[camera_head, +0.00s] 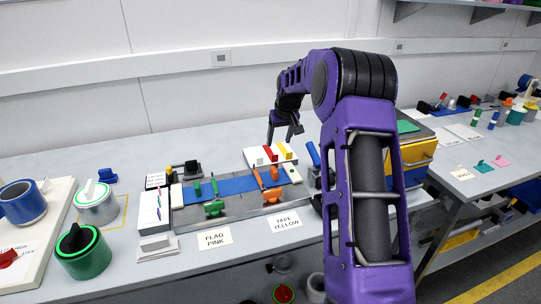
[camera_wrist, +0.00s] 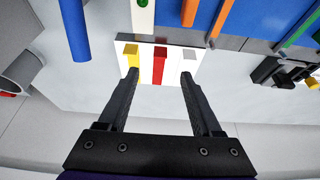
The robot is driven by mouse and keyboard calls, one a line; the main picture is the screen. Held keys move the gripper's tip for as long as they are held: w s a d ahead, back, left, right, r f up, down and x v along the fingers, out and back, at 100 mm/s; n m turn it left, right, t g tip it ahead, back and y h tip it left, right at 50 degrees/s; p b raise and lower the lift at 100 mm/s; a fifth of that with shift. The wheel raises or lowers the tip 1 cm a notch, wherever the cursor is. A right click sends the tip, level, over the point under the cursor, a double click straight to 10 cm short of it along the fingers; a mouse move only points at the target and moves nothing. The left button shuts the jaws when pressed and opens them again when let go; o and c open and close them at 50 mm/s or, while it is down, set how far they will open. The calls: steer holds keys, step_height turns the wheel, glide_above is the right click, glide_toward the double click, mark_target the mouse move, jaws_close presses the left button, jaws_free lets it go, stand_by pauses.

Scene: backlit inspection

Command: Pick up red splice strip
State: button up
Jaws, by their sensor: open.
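The red splice strip (camera_head: 270,153) lies on a white holder (camera_head: 252,154) at the back of the bench, between a yellow strip (camera_head: 285,151) and a white strip (camera_head: 261,161). In the wrist view the red strip (camera_wrist: 159,68) stands out on the white holder (camera_wrist: 146,68), with the yellow strip (camera_wrist: 131,50) to its left and the white one (camera_wrist: 189,54) to its right. My gripper (camera_wrist: 160,75) is open and empty, its fingertips on either side of the red strip in the picture. I cannot tell the height gap.
A station with a blue strip (camera_head: 236,185) and green and orange clamps (camera_head: 215,208) stands in front of the holder. A blue handle (camera_head: 314,154) rises close to its right; it is also in the wrist view (camera_wrist: 74,30). The bench behind the holder is clear.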

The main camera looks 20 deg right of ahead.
steer(key=x, duration=0.8)
steer(key=shift+w+f, duration=0.25)
steer(key=shift+f, duration=0.1)
jaws_close()
